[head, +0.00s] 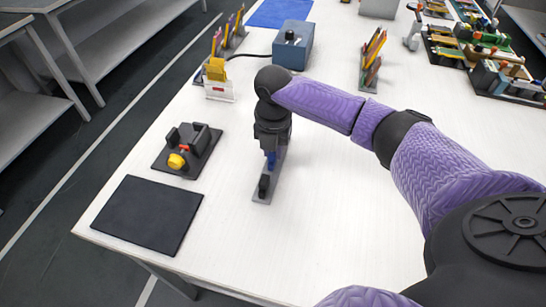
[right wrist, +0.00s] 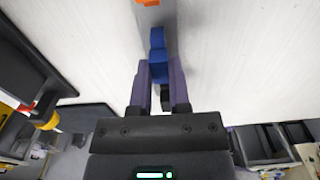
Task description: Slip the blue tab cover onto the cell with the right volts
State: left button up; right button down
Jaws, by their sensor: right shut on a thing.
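My right gripper (head: 271,150) is shut on the blue tab cover (head: 271,160), above a narrow grey strip-shaped base (head: 277,181). In the right wrist view the cover (right wrist: 157,55) stands out between the two fingers (right wrist: 160,88). I cannot tell whether it touches the base. A yellow pouch cell (head: 216,69) stands upright in a white holder (head: 218,91) with a small red mark, left of my right arm. Other coloured cells stand in racks at the back left (head: 229,36) and back middle (head: 372,60). Their volts cannot be read. My left gripper is out of view.
A black fixture with a yellow knob (head: 176,161) stands at the left, behind a dark mat (head: 148,214). A blue-grey box (head: 292,46) with a black cable is at the back. Trays of parts (head: 480,55) fill the back right. The front middle is clear.

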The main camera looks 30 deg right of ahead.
jog(key=shift+r+p, duration=2.05)
jog(key=shift+r, duration=0.25)
jog(key=shift+f, duration=0.1)
